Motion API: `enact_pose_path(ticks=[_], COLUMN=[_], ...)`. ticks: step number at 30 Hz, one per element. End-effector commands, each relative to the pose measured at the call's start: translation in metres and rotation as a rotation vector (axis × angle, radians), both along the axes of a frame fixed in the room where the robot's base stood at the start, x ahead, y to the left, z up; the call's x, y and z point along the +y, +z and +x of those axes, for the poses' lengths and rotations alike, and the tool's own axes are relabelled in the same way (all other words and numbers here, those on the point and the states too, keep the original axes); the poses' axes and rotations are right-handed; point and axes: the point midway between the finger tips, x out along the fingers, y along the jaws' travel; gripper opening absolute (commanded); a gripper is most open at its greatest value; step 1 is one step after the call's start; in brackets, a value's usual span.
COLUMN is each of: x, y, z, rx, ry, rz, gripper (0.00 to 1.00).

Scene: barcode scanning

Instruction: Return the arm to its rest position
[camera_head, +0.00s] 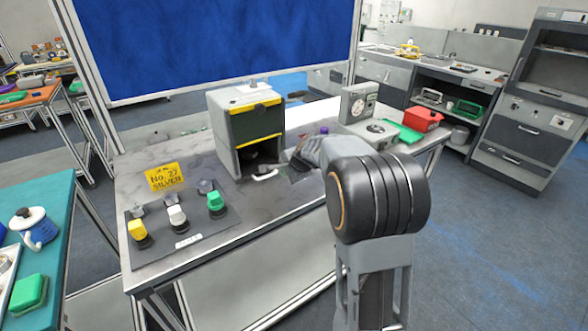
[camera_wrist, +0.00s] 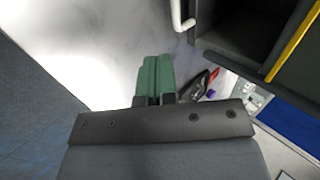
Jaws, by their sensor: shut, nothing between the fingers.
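My arm (camera_head: 380,200) rises at the right of centre in the head view, with a large dark joint in front of the workbench. My gripper (camera_wrist: 157,78) shows in the wrist view with its two green fingers side by side, shut and empty. It points over the pale bench top (camera_wrist: 110,45). In the head view the fingers are hidden behind the arm joint. A grey box with a dark front and yellow stripes (camera_head: 255,122) stands left of the arm. Its white handle (camera_head: 265,175) also shows in the wrist view (camera_wrist: 182,17), ahead and right of the fingers.
Yellow, white and green knobs (camera_head: 215,202) stand on a panel at the bench's front left, below a yellow sign (camera_head: 165,176). Open floor (camera_head: 500,240) lies at right.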

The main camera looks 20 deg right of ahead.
Motion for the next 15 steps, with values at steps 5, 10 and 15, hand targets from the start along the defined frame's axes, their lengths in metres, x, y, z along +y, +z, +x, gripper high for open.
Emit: enact_pose_path(ticks=[5,10,15], x=[-0.008,-0.010,-0.010], y=[0.024,0.036,0.041], z=[-0.020,-0.031,-0.035], rx=[-0.002,0.000,0.000], ry=[-0.006,-0.006,-0.003], rz=[-0.001,0.001,-0.002], gripper=[0.00,0.00,0.00])
